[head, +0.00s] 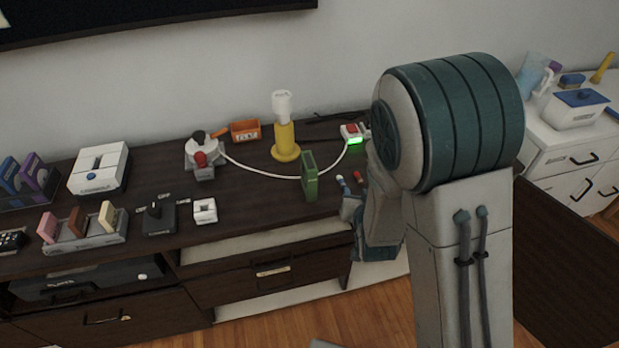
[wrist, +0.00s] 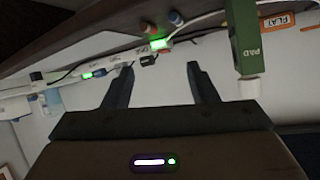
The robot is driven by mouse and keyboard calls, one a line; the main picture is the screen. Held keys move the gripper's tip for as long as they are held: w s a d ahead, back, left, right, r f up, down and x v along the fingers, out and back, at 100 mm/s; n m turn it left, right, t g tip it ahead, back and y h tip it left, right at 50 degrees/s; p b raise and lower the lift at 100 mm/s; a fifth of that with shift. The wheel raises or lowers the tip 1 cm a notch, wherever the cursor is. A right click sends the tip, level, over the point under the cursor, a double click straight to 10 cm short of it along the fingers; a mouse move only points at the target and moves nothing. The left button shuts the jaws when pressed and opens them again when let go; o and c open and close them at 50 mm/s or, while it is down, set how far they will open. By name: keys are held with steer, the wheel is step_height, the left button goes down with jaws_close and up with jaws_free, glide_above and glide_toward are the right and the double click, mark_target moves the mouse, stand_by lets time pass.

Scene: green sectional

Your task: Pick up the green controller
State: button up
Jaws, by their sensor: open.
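The green controller (head: 310,178) is a green upright slab near the front edge of the dark cabinet top in the head view. In the wrist view the green controller (wrist: 243,38) shows at the upper right with the word PAD on its side. My gripper (wrist: 160,68) is open and its two dark fingers have nothing between them. The controller lies to the right of the right finger in that view, apart from it.
A white cable (head: 262,173) runs behind the controller to a small box with a green light (head: 354,140). A yellow lamp-like object (head: 285,140), a joystick (head: 202,158) and an orange box (head: 245,130) stand nearby. A white console (head: 99,170) is farther left.

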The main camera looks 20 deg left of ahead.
steer(key=s+a+f+n+t+y, duration=0.1)
steer(key=a+f+n+t, duration=0.1)
steer(key=a+f, duration=0.15)
steer(key=n+t+y+b, duration=0.1)
steer(key=n+y, duration=0.2)
steer(key=y, duration=0.1)
glide_toward(314, 186)
steer(key=w, duration=0.1)
steer(key=x, duration=0.4)
steer(key=p+x, duration=0.1)
steer(key=x, duration=0.3)
steer(key=shift+s+a, duration=0.15)
steer(key=shift+a, duration=0.1)
steer(key=w+a, duration=0.1)
steer(key=w+p, duration=0.1)
steer(key=w+a+r, duration=0.1)
steer(key=shift+w+a+r+p, duration=0.1)
steer(key=shift+w+a+p, duration=0.2)
steer(key=shift+w+p, duration=0.05)
steer(key=shift+w+a, duration=0.25)
steer(key=shift+w, duration=0.15)
jaws_close()
